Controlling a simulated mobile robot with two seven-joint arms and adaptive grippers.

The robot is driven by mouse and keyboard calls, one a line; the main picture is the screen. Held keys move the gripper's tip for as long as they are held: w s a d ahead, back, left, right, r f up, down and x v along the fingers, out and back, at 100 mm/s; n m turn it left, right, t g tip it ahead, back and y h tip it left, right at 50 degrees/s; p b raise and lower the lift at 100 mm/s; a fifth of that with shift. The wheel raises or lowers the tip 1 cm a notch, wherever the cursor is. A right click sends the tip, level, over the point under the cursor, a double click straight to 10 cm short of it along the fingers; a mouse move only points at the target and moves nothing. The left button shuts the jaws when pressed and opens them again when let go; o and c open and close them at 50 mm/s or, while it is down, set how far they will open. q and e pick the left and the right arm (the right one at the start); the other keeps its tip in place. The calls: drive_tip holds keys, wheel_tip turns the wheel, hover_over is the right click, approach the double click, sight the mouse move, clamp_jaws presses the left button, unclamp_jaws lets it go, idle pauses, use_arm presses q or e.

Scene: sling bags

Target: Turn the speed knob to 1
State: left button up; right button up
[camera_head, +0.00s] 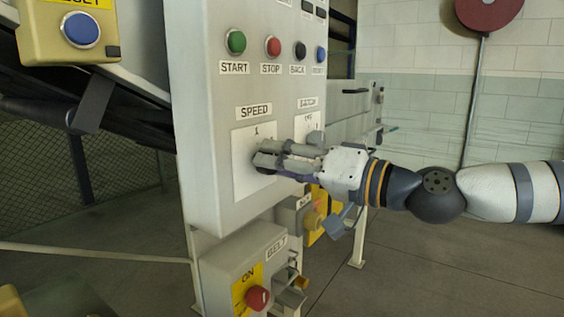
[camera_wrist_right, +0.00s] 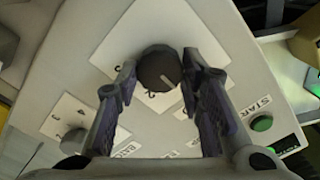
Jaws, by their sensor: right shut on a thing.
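The dark round speed knob (camera_wrist_right: 157,64) sits on a white plate (camera_wrist_right: 110,40) in the right wrist view. A pale pointer line on its face runs toward the lower right of that picture. The digits 2 and 3 show on the plate beside it. My right gripper (camera_wrist_right: 160,78) has a finger on each side of the knob and is shut on it. In the head view my right gripper (camera_head: 258,160) reaches in from the right to the plate under the SPEED label (camera_head: 254,112), and its fingers hide most of the knob. My left gripper is not in view.
A second plate with a grey knob (camera_head: 314,138) is just right of my fingers. START (camera_head: 236,42) and STOP (camera_head: 273,47) buttons are above. A belt box (camera_head: 228,268) with a red knob (camera_head: 257,298) is below. The floor at right is clear.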

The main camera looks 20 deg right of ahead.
drive_tip(key=shift+r, duration=0.1)
idle(0.3)
drive_tip(key=o, duration=1.2)
drive_tip(key=shift+c, duration=0.2)
wheel_tip(320, 180, up, 10)
